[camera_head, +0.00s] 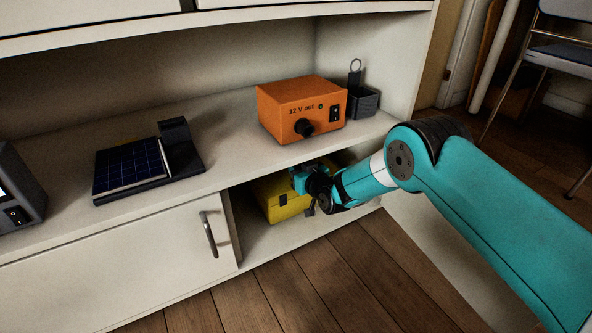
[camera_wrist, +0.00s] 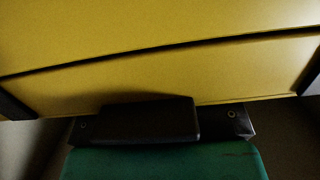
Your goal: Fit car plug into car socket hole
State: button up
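An orange box (camera_head: 300,108) marked "12 V out" stands on the shelf at centre right in the head view. A round black socket (camera_head: 304,127) is on its front face. I cannot make out a car plug in either view. My gripper (camera_head: 308,188) is in the lower cubby, at the front of a yellow box (camera_head: 284,203). The yellow box also fills most of the wrist view (camera_wrist: 150,75), very close. A black block there lies against the box's lower edge. The fingertips are not clear, so I cannot tell whether they are apart or hold anything.
A black holder (camera_head: 363,102) with an upright ring-topped piece stands right of the orange box. A dark solar-panel stand (camera_head: 135,166) and a grey device (camera_head: 17,190) are on the shelf leftward. A cabinet door (camera_head: 130,265) closes the lower left. Shelf and side wall bound the cubby.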

jog(key=shift+c, duration=1.2)
jog(key=shift+r, duration=0.1)
